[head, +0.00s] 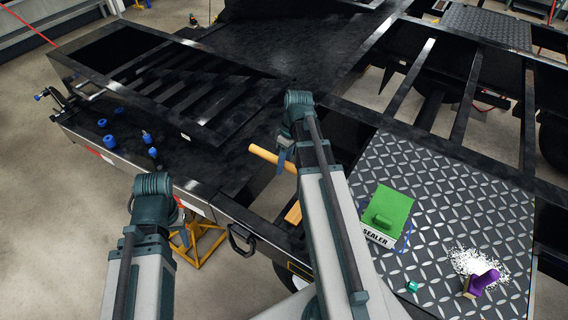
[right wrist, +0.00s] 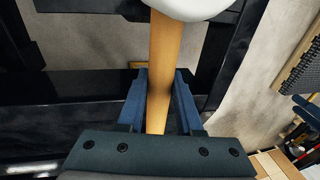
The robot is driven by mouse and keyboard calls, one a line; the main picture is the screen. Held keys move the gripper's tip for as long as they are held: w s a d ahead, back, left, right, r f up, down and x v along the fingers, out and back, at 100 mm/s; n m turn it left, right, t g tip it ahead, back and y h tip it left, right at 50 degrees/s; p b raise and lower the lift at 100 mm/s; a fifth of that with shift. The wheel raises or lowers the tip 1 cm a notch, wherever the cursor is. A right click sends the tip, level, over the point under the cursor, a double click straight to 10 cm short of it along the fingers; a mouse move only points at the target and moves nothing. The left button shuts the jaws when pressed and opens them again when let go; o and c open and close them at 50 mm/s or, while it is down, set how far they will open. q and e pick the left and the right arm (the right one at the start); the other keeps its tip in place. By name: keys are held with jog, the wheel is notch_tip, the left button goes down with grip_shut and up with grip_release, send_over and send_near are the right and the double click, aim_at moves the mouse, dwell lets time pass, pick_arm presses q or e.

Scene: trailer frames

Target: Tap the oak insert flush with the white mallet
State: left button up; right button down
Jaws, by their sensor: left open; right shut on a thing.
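The white mallet's wooden handle (head: 272,158) shows in the head view, and the handle (right wrist: 162,70) also in the right wrist view. Its white head (right wrist: 190,8) is at the top edge there, partly cut off. My right gripper (right wrist: 160,92) is shut around the handle; in the head view its blue part (head: 284,154) shows beside my arm. A pale wood piece, likely the oak insert (head: 293,213), lies by the black frame, partly hidden by my right arm. My left gripper is hidden behind my left arm.
The black trailer frame (head: 240,195) has open gaps and crossbars. A tread-plate deck (head: 450,190) at right carries a green sealer block (head: 387,210), a purple-handled brush (head: 481,282) and white granules (head: 470,262). Several blue caps (head: 109,141) stand at left. A yellow stand (head: 195,243) is below.

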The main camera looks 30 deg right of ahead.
pick_arm(q)
notch_tip(320, 180, down, 4)
jog(key=b, duration=0.3)
pick_arm(e)
jog(key=d+x, duration=0.1)
jog(key=x, duration=0.3)
pick_arm(q)
notch_tip(320, 180, up, 6)
jog(key=p, duration=0.5)
jog(key=shift+f+p, duration=0.2)
jog(key=shift+p, duration=0.2)
pick_arm(e)
jog(key=v, duration=0.2)
jog(key=a+v, duration=0.1)
jog(key=v, duration=0.2)
jog(key=shift+a+r, duration=0.1)
jog(key=shift+r, duration=0.2)
pick_arm(q)
jog(key=shift+r, duration=0.1)
pick_arm(e)
jog(key=shift+r, duration=0.1)
jog(key=shift+r+p, duration=0.25)
jog(key=shift+p, duration=0.1)
pick_arm(q)
jog(key=shift+r, duration=0.2)
jog(key=shift+f, duration=0.1)
pick_arm(e)
jog(key=shift+f, duration=0.15)
